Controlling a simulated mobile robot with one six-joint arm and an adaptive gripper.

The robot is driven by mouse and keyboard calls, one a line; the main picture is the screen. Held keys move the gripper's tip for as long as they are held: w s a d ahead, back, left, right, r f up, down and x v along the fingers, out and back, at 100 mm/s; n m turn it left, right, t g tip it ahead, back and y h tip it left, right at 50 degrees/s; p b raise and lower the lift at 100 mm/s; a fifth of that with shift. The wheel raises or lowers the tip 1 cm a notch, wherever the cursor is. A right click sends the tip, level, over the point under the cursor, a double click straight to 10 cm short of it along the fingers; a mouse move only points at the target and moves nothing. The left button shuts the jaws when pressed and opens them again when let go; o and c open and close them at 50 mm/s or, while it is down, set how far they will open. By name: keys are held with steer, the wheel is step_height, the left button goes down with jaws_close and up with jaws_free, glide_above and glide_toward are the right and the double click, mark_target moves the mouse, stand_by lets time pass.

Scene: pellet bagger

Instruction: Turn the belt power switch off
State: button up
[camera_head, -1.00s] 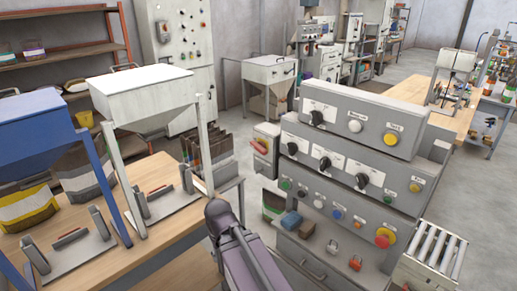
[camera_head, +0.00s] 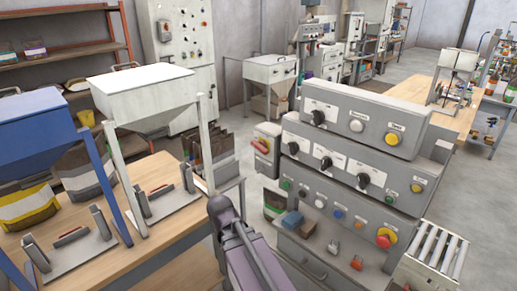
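The grey control console (camera_head: 345,100) stands right of centre with stepped panels. Its top panel has a black rotary knob (camera_head: 318,117), a pale button (camera_head: 356,126) and a yellow button (camera_head: 392,138). The middle panel has three black knobs, one of them at its right (camera_head: 364,180). Below are two small switches, one whitish (camera_head: 333,247) and one orange-red (camera_head: 356,262). The labels are too small to read, so I cannot tell which is the belt power switch. My gripper is not visible.
My arm link (camera_head: 250,262) rises at the bottom centre, left of the console. A wooden bench (camera_head: 165,245) with a white hopper (camera_head: 142,95) and a blue hopper (camera_head: 38,120) stands left. A roller conveyor (camera_head: 430,255) is at lower right. Blue and brown blocks lie on the console's lower ledge.

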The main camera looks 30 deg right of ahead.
steer(key=w+d+r+t+h, duration=0.1)
steer(key=w+d+r+h, duration=0.2)
steer(key=w+d+h, duration=0.25)
steer(key=n+t+h, duration=0.2)
steer(key=t+h, duration=0.3)
steer(key=h, duration=0.5)
glide_toward(257, 148)
steer(key=v, duration=0.3)
steer(key=shift+d, duration=0.1)
steer(key=x, duration=1.3)
steer(key=shift+w+d, duration=0.1)
steer(key=shift+d, duration=0.25)
steer(key=c, duration=0.8)
steer(key=shift+o, duration=0.2)
